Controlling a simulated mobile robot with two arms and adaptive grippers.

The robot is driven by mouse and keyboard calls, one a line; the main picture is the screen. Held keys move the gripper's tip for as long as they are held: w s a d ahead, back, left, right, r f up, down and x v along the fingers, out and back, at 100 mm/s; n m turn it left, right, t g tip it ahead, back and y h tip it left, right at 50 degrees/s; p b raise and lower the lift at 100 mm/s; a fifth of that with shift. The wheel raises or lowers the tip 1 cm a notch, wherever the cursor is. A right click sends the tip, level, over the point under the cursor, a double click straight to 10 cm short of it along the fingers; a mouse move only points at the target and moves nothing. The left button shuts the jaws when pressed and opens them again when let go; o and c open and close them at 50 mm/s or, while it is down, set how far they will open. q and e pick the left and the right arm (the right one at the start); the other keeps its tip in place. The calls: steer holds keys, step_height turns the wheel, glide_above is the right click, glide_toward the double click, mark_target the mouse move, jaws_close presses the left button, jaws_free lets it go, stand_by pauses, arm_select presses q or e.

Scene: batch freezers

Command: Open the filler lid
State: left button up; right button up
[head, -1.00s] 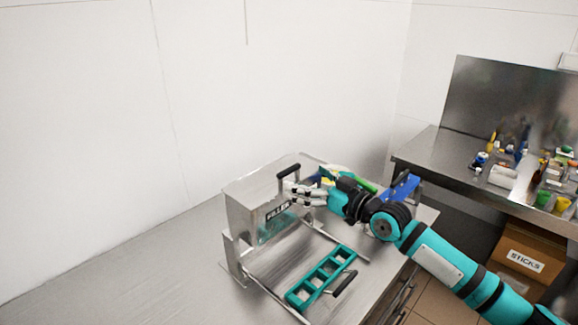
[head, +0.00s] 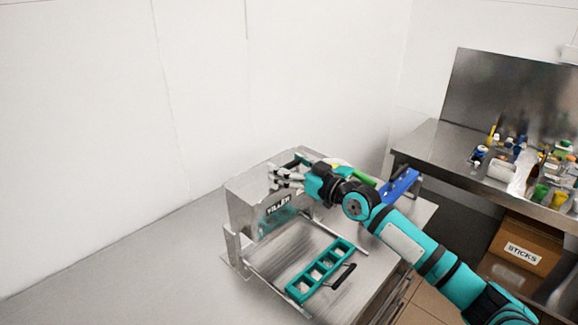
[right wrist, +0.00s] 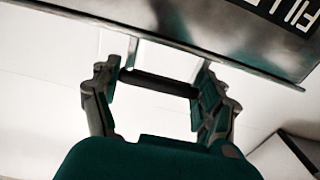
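The filler (head: 262,205) is a metal box marked FILLER, standing on the steel counter. Its lid has a black bar handle (right wrist: 160,83), which shows in the right wrist view on two metal posts. In the head view the handle is partly hidden by my right gripper (head: 284,178), which is over the top of the filler. In the right wrist view my right gripper (right wrist: 160,88) has its fingers spread, one near each end of the handle. Whether they touch it I cannot tell. The lid looks down. My left gripper is not in view.
A teal mold (head: 322,270) with several compartments and a black handle lies in front of the filler. A blue item (head: 402,184) is to the right. A second steel counter (head: 450,150) holds small items, with a STICKS box (head: 524,248) beneath. The counter's left is clear.

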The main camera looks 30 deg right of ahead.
steer(key=c, duration=1.1)
steer(key=shift+o, duration=0.2)
steer(key=shift+r, duration=0.1)
steer(key=shift+w+r, duration=0.1)
